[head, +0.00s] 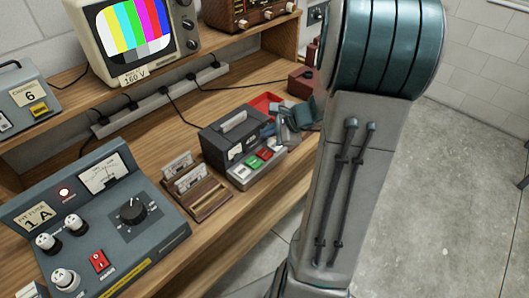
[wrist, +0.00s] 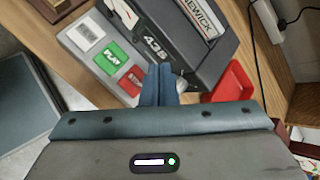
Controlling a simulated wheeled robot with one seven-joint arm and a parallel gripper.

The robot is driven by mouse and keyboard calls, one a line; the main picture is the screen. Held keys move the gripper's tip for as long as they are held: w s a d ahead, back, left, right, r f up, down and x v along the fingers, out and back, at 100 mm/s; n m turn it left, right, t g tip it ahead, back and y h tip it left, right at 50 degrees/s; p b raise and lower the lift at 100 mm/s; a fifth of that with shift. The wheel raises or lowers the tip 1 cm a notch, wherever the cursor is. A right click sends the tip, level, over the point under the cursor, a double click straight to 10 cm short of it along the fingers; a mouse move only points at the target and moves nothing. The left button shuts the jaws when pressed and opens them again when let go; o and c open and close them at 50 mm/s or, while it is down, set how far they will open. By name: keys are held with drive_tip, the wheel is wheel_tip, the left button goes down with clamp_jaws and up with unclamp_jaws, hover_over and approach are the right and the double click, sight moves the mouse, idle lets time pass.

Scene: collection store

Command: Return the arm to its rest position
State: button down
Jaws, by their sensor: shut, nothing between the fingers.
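My gripper (wrist: 162,75) is shut and empty in the wrist view. Its fingertips are just over the front edge of the grey cassette player (wrist: 190,30), beside the red and green keys. I cannot tell whether they touch it. In the head view my gripper (head: 285,128) shows small at the right end of the player (head: 236,132), partly hidden by my own arm. My arm stands large in front of the bench's right side.
A red tray (head: 266,103) lies behind the player. A grey control unit (head: 92,215) with knobs and a rack of cassettes (head: 195,187) stand to the left on the wooden bench. A television (head: 137,35) and a radio (head: 240,8) are on the shelf. Floor (head: 440,190) at right is clear.

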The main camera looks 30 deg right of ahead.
drive_tip(key=shift+a, duration=0.1)
drive_tip(key=s+a+r+n+g, duration=0.45)
drive_tip(key=s+a+n, duration=0.25)
drive_tip(key=a+n, duration=0.4)
drive_tip(key=s+a+r+n+h, duration=0.1)
drive_tip(key=s+n+h, duration=0.1)
drive_tip(key=s+n, duration=0.3)
drive_tip(key=s+a+r+n+h, duration=0.2)
drive_tip(key=s+n, duration=0.2)
drive_tip(key=s, duration=0.2)
drive_tip(key=shift+s+a+r+n+h, duration=0.15)
drive_tip(key=shift+s+r+n+h, duration=0.1)
drive_tip(key=shift+n+h, duration=0.15)
